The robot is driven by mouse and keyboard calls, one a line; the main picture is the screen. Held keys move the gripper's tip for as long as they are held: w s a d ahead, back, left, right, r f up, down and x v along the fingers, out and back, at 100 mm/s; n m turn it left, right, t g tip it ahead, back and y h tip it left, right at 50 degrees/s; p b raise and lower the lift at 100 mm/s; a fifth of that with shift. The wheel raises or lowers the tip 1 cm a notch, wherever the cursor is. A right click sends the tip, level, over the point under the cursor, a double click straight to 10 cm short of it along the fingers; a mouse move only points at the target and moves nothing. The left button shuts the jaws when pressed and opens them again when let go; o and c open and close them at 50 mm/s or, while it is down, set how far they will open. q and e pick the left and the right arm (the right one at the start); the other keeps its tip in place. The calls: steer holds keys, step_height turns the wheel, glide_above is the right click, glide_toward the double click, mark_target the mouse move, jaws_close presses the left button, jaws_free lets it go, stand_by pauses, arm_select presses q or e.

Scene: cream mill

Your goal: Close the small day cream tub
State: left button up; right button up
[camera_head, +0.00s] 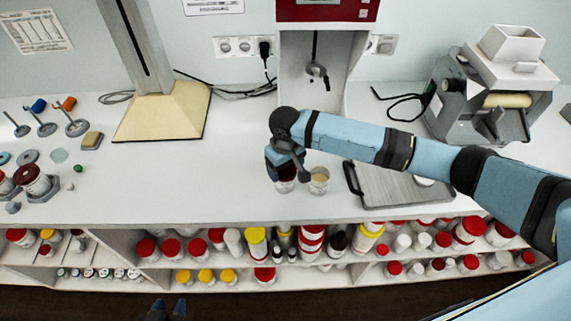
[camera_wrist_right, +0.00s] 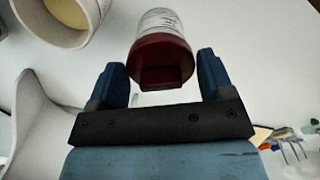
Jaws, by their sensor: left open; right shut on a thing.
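A small clear tub (camera_head: 285,187) stands on the white counter. A dark red lid (camera_wrist_right: 160,62) is at its top and shows in the right wrist view with the clear tub wall (camera_wrist_right: 160,22) beyond it. I cannot tell whether the lid is fully seated. My right gripper (camera_head: 285,163) is over this tub, with its two fingers (camera_wrist_right: 160,80) on either side of the lid, shut on it. My left gripper (camera_head: 166,309) is open and empty at the bottom edge of the head view, low in front of the shelves.
An open cup of pale cream (camera_head: 318,187) stands close right of the tub; it also shows in the right wrist view (camera_wrist_right: 88,40). A grey board (camera_head: 392,190) lies further right. Red-lidded jars (camera_head: 36,181) stand at far left. The counter between is mostly clear.

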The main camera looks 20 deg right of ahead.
stand_by(0.4)
steer(key=o, duration=0.9)
steer(key=shift+r+p, duration=1.45)
steer(key=shift+p, duration=0.15)
steer(key=shift+r, duration=1.05)
jaws_close()
steer(key=shift+w+a, duration=0.1)
steer(key=shift+w, duration=0.05)
